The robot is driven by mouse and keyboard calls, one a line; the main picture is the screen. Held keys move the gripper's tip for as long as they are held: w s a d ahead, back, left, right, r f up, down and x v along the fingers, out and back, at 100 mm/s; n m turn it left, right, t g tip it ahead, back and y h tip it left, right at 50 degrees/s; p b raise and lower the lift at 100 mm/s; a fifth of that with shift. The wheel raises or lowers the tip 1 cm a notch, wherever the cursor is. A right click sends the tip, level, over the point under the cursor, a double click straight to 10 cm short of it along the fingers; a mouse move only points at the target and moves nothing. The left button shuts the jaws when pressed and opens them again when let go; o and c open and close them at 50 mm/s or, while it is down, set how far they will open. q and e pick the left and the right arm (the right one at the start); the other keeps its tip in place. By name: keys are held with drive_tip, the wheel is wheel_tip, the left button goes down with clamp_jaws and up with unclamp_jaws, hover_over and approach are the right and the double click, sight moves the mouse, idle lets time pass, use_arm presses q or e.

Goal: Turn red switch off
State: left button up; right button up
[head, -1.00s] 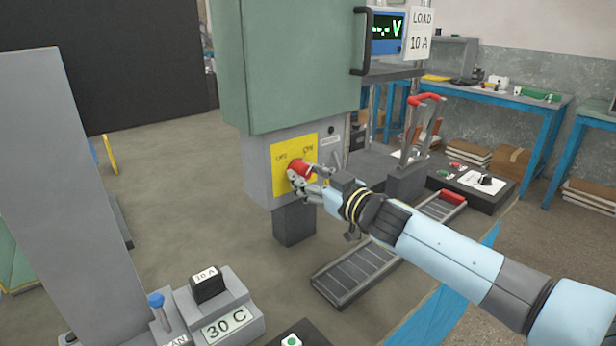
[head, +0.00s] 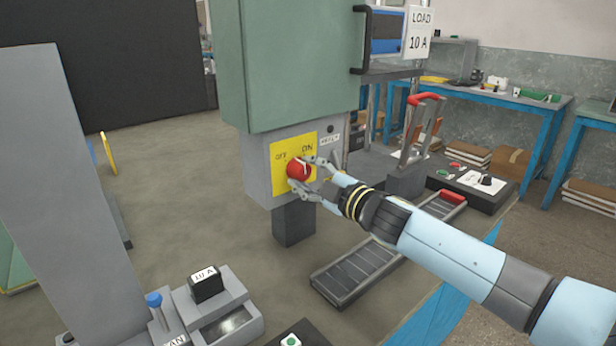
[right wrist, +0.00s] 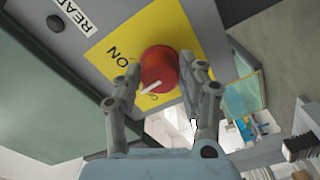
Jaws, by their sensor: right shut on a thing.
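The red switch (head: 297,170) is a round knob on a yellow plate (head: 281,155) marked OFF and ON, on the grey box under the green cabinet. My right gripper (head: 306,178) is shut on the red switch, with one finger on either side of it. In the right wrist view the red switch (right wrist: 160,66) sits between the two fingers of my right gripper (right wrist: 158,80). Its white pointer line slants toward the lower left there, near partly hidden lettering, while the ON label is beside the left finger. My left gripper is not in view.
The green cabinet (head: 290,65) overhangs the switch. A blue meter (head: 387,33) with a blank screen stands beside a LOAD 10 A sign (head: 420,32). A roller track (head: 355,272) lies below my right arm. A grey device (head: 225,310) with a dark display is at the front.

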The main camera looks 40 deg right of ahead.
drive_tip(key=n, duration=0.4)
drive_tip(key=shift+n+b, duration=0.45)
drive_tip(key=shift+n, duration=1.75)
drive_tip(key=o, duration=1)
drive_tip(key=shift+o, duration=0.9)
